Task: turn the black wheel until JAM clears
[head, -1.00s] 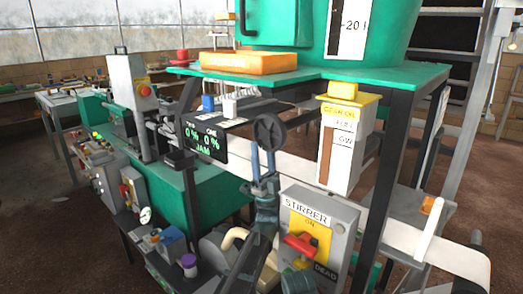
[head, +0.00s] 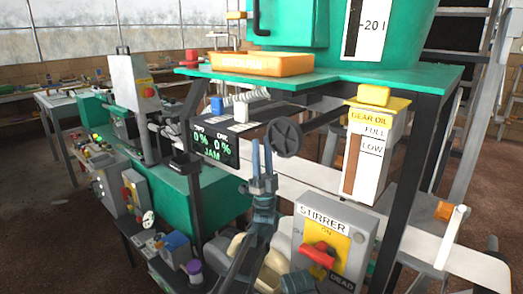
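The black wheel (head: 285,138) is a spoked handwheel below the green platform, right of the display. The dark display (head: 213,149) reads 0 % twice, with JAM in green below. My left gripper (head: 262,142) points up just left of the wheel. Its two blue fingers stand apart with a narrow gap and nothing visible between them. In the picture its right finger is close to the wheel's left rim; I cannot tell whether they touch. My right gripper is not in view.
A grey STIRRER box (head: 311,215) with a red switch stands right of my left arm. A gear oil gauge (head: 371,150) stands behind it. An orange tray (head: 262,64) sits on the green platform (head: 420,77) above. A white paper strip (head: 400,225) runs behind.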

